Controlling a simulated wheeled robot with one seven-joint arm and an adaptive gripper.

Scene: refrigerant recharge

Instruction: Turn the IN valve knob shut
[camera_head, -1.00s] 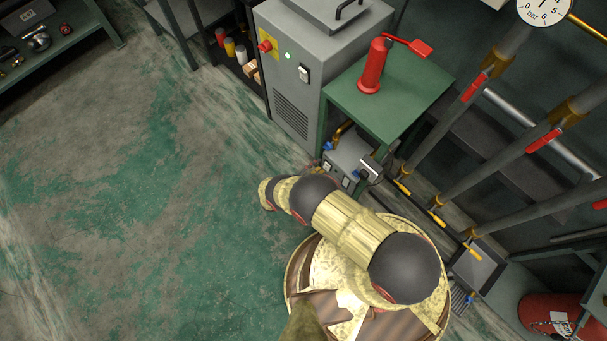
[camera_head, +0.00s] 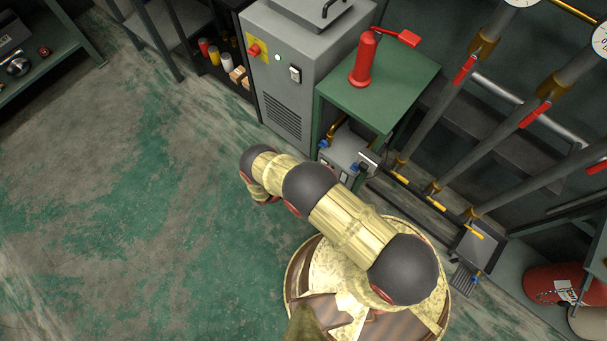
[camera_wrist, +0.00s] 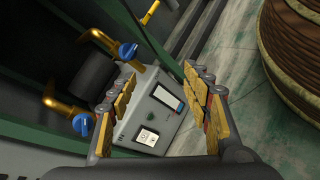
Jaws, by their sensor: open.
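I cannot read which knob is marked IN. My gripper is open and empty, its padded fingers apart with the unit seen between and behind them. Neither finger is clearly touching a knob. In the head view the unit (camera_head: 338,168) sits low under the green table, and my gripper cannot be made out.
The green table (camera_head: 400,85) with a red cylinder (camera_head: 363,60) stands above the unit. A tall grey cabinet (camera_head: 285,90) is to its left. Grey pipes with yellow and red handles (camera_head: 464,70) rise at the right. The green floor (camera_head: 130,220) at left is open.

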